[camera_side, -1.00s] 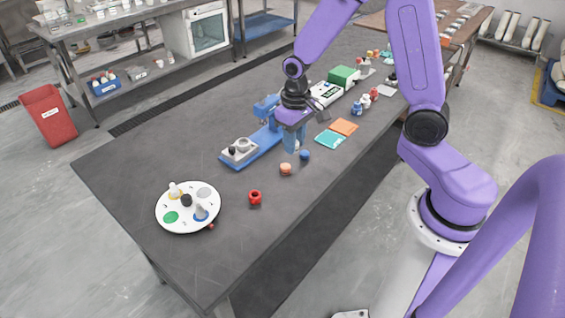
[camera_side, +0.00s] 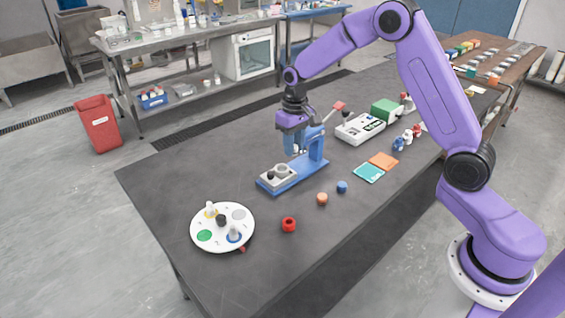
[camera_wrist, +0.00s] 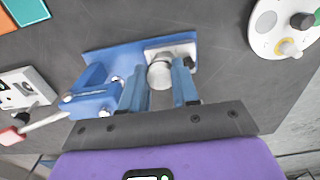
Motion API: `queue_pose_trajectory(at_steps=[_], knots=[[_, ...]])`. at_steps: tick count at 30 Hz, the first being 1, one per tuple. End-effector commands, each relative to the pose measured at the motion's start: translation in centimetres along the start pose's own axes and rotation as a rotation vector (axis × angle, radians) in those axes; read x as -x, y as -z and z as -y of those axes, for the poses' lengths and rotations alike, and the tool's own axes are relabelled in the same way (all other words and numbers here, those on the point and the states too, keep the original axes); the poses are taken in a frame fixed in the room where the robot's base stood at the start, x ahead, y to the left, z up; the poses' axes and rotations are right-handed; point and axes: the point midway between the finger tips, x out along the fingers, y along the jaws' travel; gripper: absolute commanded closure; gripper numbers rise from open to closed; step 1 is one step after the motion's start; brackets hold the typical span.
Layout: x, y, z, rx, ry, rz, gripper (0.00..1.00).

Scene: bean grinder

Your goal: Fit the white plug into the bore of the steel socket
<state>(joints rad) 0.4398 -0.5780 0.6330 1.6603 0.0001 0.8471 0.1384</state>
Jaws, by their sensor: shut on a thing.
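My gripper (camera_side: 296,150) hangs over the blue press stand (camera_side: 308,173), in front of its column. Its two blue fingers (camera_wrist: 158,84) are shut on a pale cylinder (camera_wrist: 160,74), which looks like the white plug. In the side view only a small pale bit shows between the fingertips. The steel socket (camera_side: 283,170) stands on the grey plate at the left end of the stand, just left of and below the fingertips. In the wrist view the plug seems to cover the socket, so its bore and any contact cannot be told.
The press column and its red-handled lever (camera_side: 338,106) rise close at the right. A white round tray (camera_side: 223,246) with small parts is at front left. A red ring (camera_side: 289,224) and orange and blue pieces lie in front. A white device (camera_side: 360,129) stands behind right.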

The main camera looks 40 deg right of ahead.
Motion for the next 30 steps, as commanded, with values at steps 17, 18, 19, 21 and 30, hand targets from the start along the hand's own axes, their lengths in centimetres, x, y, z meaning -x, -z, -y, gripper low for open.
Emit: queue_pose_trajectory(at_steps=[17,18,19,21,30], knots=[[-5.6,4.5,0.0,0.0,0.0,0.002,0.99],[-6.0,4.7,0.0,0.0,0.0,0.002,0.99],[-6.4,4.7,0.0,0.0,0.0,0.003,0.99],[-7.5,4.7,0.0,0.0,-0.001,0.004,0.99],[-9.1,4.6,0.0,0.0,0.0,0.001,0.99]])
